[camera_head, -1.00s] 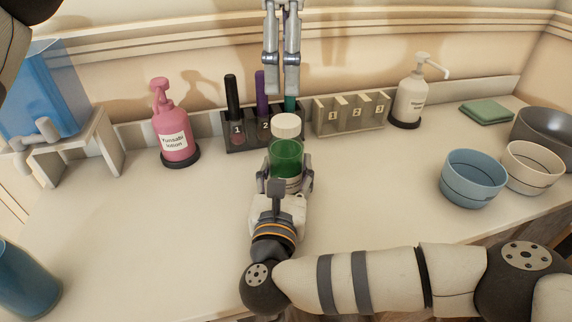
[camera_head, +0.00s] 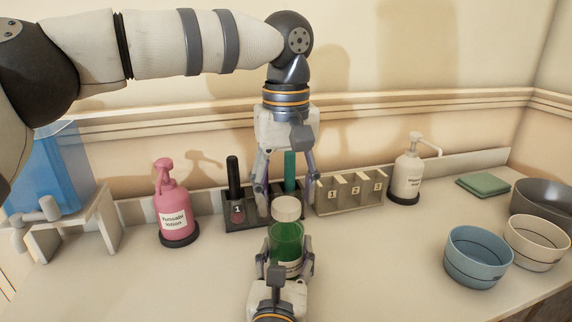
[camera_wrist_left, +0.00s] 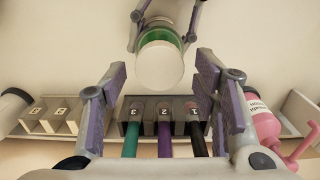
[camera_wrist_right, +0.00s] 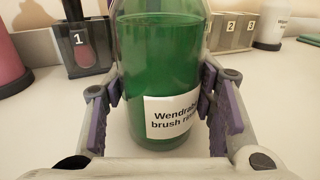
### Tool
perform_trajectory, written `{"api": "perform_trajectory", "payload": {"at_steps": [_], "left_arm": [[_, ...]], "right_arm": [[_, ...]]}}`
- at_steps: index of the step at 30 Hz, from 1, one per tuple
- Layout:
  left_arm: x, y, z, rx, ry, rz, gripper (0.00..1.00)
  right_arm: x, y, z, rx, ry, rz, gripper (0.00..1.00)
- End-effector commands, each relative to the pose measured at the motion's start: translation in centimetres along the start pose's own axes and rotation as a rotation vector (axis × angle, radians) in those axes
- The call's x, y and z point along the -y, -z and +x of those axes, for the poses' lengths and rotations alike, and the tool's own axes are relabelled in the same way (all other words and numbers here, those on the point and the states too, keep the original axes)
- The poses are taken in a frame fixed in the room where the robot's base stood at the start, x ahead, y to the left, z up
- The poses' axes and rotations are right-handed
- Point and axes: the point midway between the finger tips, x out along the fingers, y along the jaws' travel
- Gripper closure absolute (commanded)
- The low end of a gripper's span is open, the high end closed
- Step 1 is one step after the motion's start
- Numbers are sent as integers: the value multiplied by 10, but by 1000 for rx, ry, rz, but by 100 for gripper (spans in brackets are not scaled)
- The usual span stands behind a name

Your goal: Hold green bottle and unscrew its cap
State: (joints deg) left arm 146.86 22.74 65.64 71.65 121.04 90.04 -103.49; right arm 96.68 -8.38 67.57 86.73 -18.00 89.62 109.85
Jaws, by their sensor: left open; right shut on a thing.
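The green bottle (camera_head: 286,245) stands upright with its round white cap (camera_head: 287,208) on top. My right gripper (camera_head: 284,262) is shut around the lower part of the bottle from the front. The right wrist view shows the green bottle (camera_wrist_right: 160,70) and its white label between the fingers. My left gripper (camera_head: 286,192) points down, open and empty, behind and above the bottle. In the left wrist view the white cap (camera_wrist_left: 159,64) lies beyond the space between the open fingers (camera_wrist_left: 165,95), apart from them.
Behind the bottle is a dark numbered rack (camera_head: 240,217) with marker-like sticks. A numbered beige holder (camera_head: 350,195), a pink lotion pump (camera_head: 173,207) and a white pump bottle (camera_head: 408,176) stand along the wall. Bowls (camera_head: 476,257) are at the right.

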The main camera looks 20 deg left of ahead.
Motion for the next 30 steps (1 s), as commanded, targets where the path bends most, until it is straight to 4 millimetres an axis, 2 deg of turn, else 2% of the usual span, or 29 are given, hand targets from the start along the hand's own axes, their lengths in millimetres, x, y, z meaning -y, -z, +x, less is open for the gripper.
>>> {"api": "perform_trajectory", "payload": {"at_steps": [4, 11, 18, 23, 26, 30], "left_arm": [[0, 0, 11, 0, -1, 0, 45], [0, 0, 12, 0, -2, -1, 45], [0, 0, 12, 0, -1, -1, 95], [0, 0, 12, 0, -1, -35, 96], [0, 0, 12, 0, 0, -222, 96], [1, 0, 12, -1, 1, -712, 96]], "right_arm": [[0, 0, 0, 0, 0, 0, 100], [0, 0, 0, 0, 0, 0, 100], [0, 0, 0, 0, 0, 1, 100], [0, 0, 0, 0, 0, 1, 100], [0, 0, 0, 0, 0, 1, 100], [0, 0, 0, 0, 1, 1, 100]]}}
